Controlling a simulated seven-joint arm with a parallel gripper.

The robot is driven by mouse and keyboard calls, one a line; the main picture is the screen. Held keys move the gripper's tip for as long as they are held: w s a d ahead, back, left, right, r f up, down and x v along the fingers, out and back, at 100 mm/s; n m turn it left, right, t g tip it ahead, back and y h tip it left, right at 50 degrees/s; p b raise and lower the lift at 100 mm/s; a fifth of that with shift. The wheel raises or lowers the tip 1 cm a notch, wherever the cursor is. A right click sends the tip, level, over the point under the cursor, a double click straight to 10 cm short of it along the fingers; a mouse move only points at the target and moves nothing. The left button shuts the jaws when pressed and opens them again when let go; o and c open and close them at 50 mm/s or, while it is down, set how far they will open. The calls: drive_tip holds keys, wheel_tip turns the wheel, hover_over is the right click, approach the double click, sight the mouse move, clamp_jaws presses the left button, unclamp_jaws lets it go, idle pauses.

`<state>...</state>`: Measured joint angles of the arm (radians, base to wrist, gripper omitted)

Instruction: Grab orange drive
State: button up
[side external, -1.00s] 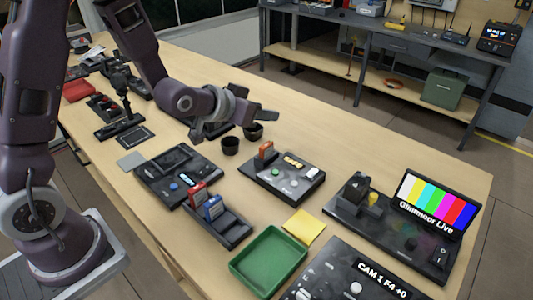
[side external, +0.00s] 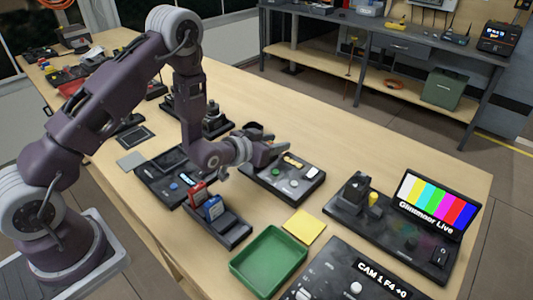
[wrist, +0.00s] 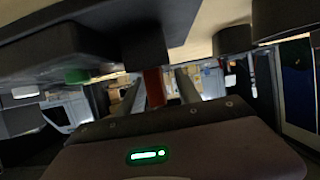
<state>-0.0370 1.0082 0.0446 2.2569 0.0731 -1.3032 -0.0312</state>
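The orange drive (wrist: 153,88) shows in the wrist view as an upright orange-red block between my two fingers, closer to the left one. In the side view my gripper hides it at the back left of the dark device (side external: 303,178) it stood on. My gripper (side external: 276,152) is low over that device, with its fingers pointing right. The fingers look apart in the wrist view (wrist: 165,90), with a gap beside the drive. I cannot tell whether either finger touches it.
A red drive (side external: 198,190) and a blue drive (side external: 213,208) stand in a black rack (side external: 233,233) in front of my gripper. A green tray (side external: 268,262), a yellow note (side external: 304,226) and a console with a colour-bar screen (side external: 438,203) lie further right.

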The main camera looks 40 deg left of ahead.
clamp_jaws()
